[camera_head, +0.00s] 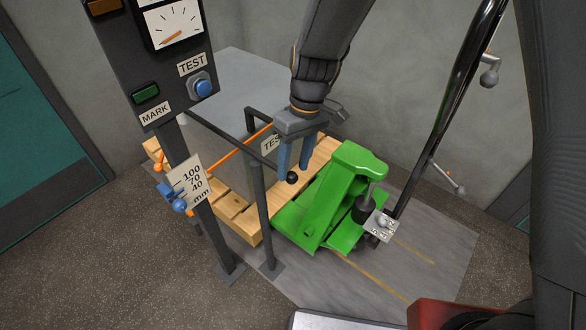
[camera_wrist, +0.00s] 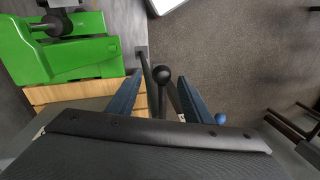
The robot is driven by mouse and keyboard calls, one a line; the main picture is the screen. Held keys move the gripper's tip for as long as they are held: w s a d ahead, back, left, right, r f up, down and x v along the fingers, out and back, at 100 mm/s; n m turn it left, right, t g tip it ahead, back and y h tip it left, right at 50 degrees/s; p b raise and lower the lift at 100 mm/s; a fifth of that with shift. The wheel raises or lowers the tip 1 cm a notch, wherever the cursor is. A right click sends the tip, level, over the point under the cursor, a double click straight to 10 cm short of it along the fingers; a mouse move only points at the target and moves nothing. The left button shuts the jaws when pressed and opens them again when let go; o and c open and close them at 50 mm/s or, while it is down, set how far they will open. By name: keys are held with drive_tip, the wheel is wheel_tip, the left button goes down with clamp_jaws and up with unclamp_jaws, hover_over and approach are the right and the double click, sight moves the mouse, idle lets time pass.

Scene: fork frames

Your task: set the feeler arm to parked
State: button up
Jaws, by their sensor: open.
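A dark bar, which looks like the feeler arm (camera_head: 235,141), runs from the instrument column to a black ball knob (camera_head: 292,177). My gripper (camera_head: 295,170) points down with its two blue fingers apart at the knob. In the wrist view the knob (camera_wrist: 161,74) appears between the open fingers, with the bar and a post below it; I cannot tell whether either finger touches it. A thin orange rod (camera_head: 222,148) passes behind the bar. Any parked mark is not readable.
The instrument column carries a dial (camera_head: 175,24), a blue TEST button (camera_head: 202,86), a green MARK button (camera_head: 146,93) and a 100/70/40 mm plate (camera_head: 190,182). A dark post (camera_head: 264,215) stands left of the knob. A green pallet truck (camera_head: 335,195) and wooden pallet (camera_head: 236,215) lie close by.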

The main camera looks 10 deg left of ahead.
wheel_tip(320, 180, up, 6)
drive_tip(key=shift+w+d+b, duration=0.3)
drive_tip(key=shift+w+d, duration=0.05)
drive_tip(key=shift+w, duration=0.1)
